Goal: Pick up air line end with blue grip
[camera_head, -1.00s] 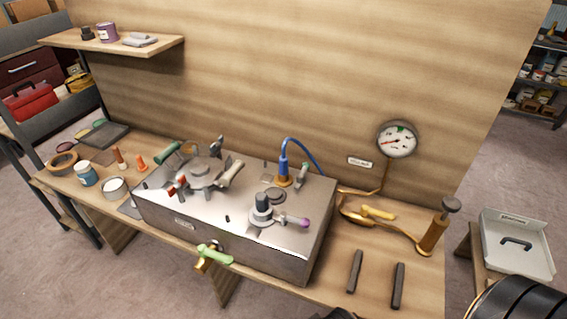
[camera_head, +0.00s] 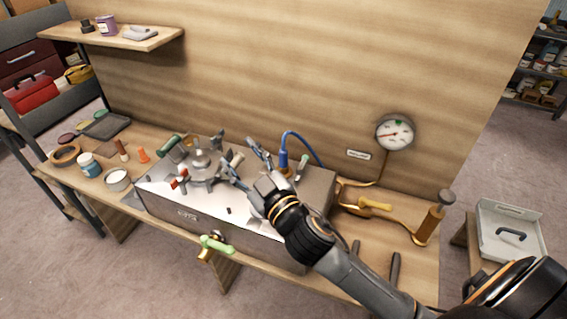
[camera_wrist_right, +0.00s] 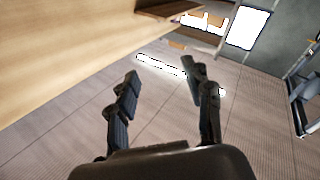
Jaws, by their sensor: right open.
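The air line end with blue grip (camera_head: 283,160) stands upright at the back right of the metal box (camera_head: 165,205). Its blue hose (camera_head: 303,142) arches up and down to the right behind the box. My right gripper (camera_head: 237,155) is open and empty, in front of and left of the blue grip in the head view, with its fingers pointing up and left. In the right wrist view the gripper (camera_wrist_right: 160,74) shows spread fingers with nothing between them; the air line is not seen there. My left gripper is not in view.
A clamp fixture (camera_head: 202,170) with several handles sits on the box's left half. A green-handled valve (camera_head: 215,245) sticks out in front. A gauge (camera_head: 394,133) hangs on the back panel, and a hand pump (camera_head: 430,225) stands at right. My arm hides the box's right front.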

